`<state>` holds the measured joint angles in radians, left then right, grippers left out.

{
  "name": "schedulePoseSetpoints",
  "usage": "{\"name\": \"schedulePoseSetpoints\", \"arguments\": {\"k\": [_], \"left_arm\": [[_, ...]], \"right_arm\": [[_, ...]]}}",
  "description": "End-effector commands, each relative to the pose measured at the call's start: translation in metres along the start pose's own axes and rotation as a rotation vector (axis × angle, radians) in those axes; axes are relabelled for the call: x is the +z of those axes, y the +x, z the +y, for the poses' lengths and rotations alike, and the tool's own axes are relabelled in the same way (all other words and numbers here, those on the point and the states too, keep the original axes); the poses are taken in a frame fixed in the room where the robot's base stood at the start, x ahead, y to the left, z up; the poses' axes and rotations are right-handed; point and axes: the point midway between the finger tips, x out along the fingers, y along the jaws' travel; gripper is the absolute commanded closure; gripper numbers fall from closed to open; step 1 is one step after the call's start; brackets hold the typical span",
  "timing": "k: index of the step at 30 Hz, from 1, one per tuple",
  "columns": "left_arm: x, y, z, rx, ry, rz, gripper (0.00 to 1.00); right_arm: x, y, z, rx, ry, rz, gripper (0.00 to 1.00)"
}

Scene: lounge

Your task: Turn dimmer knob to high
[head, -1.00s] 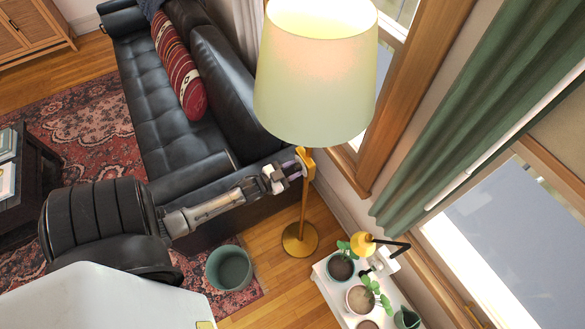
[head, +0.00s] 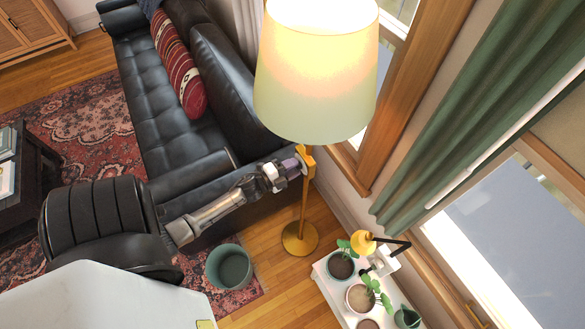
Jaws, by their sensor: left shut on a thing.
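A floor lamp with a large pale shade (head: 316,80) stands in the middle of the head view, on a brass pole (head: 302,215) and round base (head: 299,239). The shade glows bright warm yellow at its top. A yellow-gold block (head: 308,160) sits on the pole just under the shade. My left gripper (head: 298,165) reaches in from the left and is shut at this block, on the dimmer knob; the knob itself is mostly hidden by the fingers. My right gripper is not in view.
A black leather sofa (head: 178,135) with a red pillow (head: 183,75) stands behind my left arm. A green bin (head: 229,267) is on the floor. A white plant stand (head: 337,292) with pots and a small yellow lamp (head: 363,244) stands lower right, by the window.

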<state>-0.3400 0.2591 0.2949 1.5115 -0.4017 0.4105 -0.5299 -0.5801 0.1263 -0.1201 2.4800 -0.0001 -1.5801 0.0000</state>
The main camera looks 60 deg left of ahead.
Motion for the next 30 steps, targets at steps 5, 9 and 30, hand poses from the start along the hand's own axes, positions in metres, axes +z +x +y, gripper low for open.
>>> {"name": "schedulePoseSetpoints", "arguments": {"k": [5,9,30], "left_arm": [[0.0003,-0.0001,0.0010,0.000,0.118,-0.001,0.90],[0.0000,-0.0001,0.0008,0.000,0.188,0.000,0.90],[-0.0002,-0.0002,0.0004,0.001,0.282,0.000,0.90]], "right_arm": [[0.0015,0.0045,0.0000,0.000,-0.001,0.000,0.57],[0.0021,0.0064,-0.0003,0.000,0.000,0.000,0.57],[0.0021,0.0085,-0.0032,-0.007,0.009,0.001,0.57]]}}
